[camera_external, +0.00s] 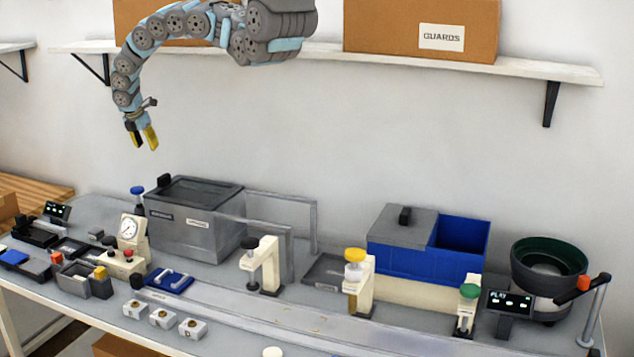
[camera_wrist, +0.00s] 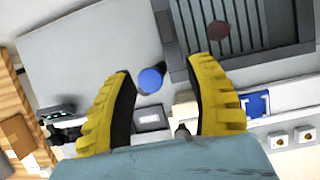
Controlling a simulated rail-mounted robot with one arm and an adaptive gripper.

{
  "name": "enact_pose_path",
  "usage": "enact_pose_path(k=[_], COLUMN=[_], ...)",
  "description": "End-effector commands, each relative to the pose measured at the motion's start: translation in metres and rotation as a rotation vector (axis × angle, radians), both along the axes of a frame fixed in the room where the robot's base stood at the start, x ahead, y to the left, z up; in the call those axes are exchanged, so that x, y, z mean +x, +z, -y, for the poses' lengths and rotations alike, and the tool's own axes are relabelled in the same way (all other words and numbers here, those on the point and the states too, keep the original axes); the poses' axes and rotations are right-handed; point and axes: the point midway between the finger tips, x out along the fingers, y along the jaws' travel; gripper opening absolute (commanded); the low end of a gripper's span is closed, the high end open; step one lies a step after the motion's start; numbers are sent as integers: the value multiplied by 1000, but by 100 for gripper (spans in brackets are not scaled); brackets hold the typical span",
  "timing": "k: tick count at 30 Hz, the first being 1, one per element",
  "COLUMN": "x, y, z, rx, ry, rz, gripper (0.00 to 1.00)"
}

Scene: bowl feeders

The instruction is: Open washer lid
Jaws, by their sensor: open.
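The washer (camera_external: 195,228) is a grey metal box with small labels on its front, standing left of centre at the back of the bench. Its dark lid (camera_external: 203,190) lies flat over the top, with a black handle (camera_external: 163,181) at the left end. In the wrist view, a ribbed dark lid surface (camera_wrist: 255,25) with a dark round knob (camera_wrist: 218,30) fills the upper right. My gripper (camera_external: 143,141) is open and empty, pointing down in the air above and left of the washer. Its yellow fingers (camera_wrist: 160,68) touch nothing.
A blue-capped post (camera_external: 138,191) stands just left of the washer, by a dial gauge (camera_external: 130,229). A metal rail frame (camera_external: 280,198) runs right of it. A blue bin (camera_external: 425,262) with a grey cover stands further right. A shelf with boxes (camera_external: 420,25) hangs above.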

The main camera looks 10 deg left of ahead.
Motion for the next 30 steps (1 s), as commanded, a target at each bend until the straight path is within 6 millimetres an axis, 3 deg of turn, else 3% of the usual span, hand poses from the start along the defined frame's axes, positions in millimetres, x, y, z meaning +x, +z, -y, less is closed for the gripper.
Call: enact_pose_path(k=[4,8,30], x=[-1,1,28], y=[7,1,-72], z=[6,8,13], rx=[-33,-37,-36], ry=[11,13,10], rz=[11,12,10], gripper=[54,54,54])
